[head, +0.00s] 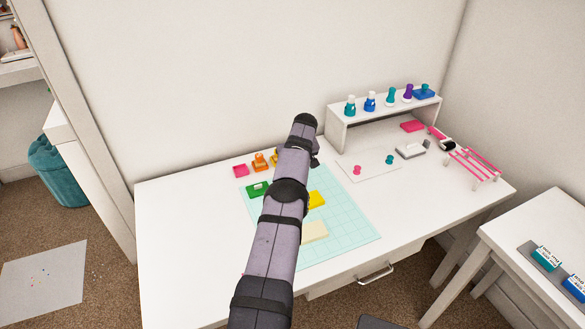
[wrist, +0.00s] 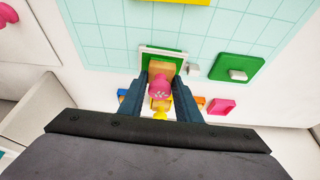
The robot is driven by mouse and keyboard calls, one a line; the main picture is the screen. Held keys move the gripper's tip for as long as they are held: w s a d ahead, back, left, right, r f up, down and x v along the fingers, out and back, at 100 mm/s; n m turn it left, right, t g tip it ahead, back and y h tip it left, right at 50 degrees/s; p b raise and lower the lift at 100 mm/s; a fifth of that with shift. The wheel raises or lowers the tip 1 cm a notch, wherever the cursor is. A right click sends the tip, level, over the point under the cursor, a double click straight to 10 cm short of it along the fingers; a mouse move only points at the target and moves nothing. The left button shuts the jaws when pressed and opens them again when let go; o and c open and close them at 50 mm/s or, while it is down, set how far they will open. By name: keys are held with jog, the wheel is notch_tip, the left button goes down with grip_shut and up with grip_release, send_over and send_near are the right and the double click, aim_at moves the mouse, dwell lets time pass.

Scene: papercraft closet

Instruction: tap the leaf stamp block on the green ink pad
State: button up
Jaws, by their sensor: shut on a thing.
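My gripper (wrist: 159,108) is shut on the leaf stamp block (wrist: 160,68), a wooden block with a pink knob that bears a pale leaf mark. In the wrist view the block is between the fingers, over a green-rimmed pad (wrist: 147,50) that looks like the green ink pad. The block covers much of the pad, and I cannot tell whether they touch. A green square piece with a grey tab (wrist: 240,68) lies beside it, perhaps its lid; it also shows in the head view (head: 257,188). In the head view my arm hides the gripper, block and pad.
A pink block (head: 240,170) and an orange piece (head: 260,162) stand near the mat's back edge. A yellow piece (head: 316,199) and a cream card (head: 314,231) lie on the gridded mat (head: 345,227). A white shelf (head: 384,108) with several stampers stands at the back right.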

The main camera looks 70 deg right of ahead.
jog(key=shift+r+p, duration=1.9)
jog(key=shift+r, duration=0.7)
